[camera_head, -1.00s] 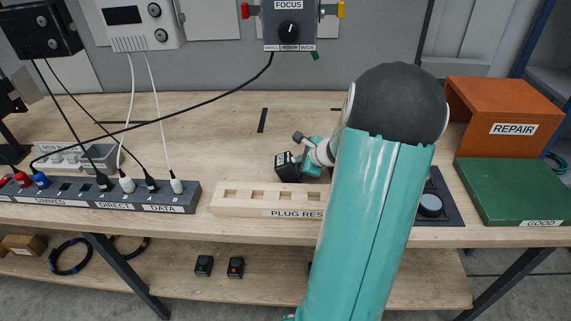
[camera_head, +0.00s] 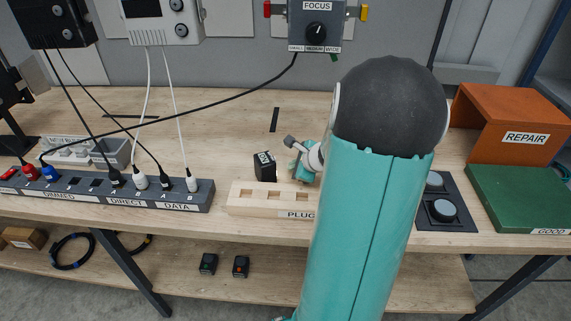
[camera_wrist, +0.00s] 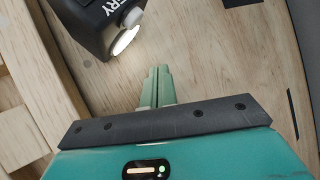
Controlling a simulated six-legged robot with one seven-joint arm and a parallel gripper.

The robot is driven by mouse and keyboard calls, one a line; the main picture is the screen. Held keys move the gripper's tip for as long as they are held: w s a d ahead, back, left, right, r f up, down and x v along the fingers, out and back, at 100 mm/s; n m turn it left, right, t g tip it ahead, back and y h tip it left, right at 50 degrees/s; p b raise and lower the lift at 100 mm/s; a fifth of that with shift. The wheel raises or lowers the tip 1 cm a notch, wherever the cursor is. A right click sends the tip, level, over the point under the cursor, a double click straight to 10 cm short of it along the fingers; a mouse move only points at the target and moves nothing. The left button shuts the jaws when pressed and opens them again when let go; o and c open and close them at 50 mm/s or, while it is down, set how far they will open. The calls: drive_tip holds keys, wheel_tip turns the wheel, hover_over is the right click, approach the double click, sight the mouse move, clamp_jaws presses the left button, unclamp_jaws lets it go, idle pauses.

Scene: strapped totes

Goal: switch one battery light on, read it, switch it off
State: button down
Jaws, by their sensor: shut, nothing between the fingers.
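A black battery light (camera_head: 265,167) with white lettering stands on the bench behind the plug rest. In the wrist view the same battery light (camera_wrist: 90,22) is at the upper left, partly cut off, with a pale, bright round face (camera_wrist: 125,40) on the side toward my gripper. My gripper (camera_wrist: 160,72) is shut and empty, its fingertips just below and right of that face, with a small gap. In the head view my gripper (camera_head: 296,171) is right of the battery light and partly hidden by my arm.
The plug rest (camera_head: 245,200) lies in front, partly behind my arm. A socket strip (camera_head: 135,202) with cables is at left. A focus box (camera_head: 315,22) is on the back wall. The orange repair bin (camera_head: 515,115) and green good tray (camera_head: 520,195) are at right.

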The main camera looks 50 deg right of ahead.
sight(274, 162)
drive_tip(key=shift+a+r, duration=0.4)
drive_tip(key=shift+a, duration=0.05)
drive_tip(key=shift+w+a+r, duration=0.1)
drive_tip(key=shift+w+a, duration=0.2)
drive_tip(key=shift+w+a+r, duration=0.25)
drive_tip(key=shift+a+r, duration=0.35)
drive_tip(key=shift+a, duration=0.15)
drive_tip(key=shift+w+a+r, duration=0.15)
drive_tip(key=shift+a+r, duration=0.5)
drive_tip(key=shift+a, duration=0.25)
drive_tip(key=shift+w+a+r, duration=0.1)
drive_tip(key=shift+a+r, duration=0.55)
drive_tip(key=shift+a, duration=0.25)
drive_tip(key=shift+r, duration=3)
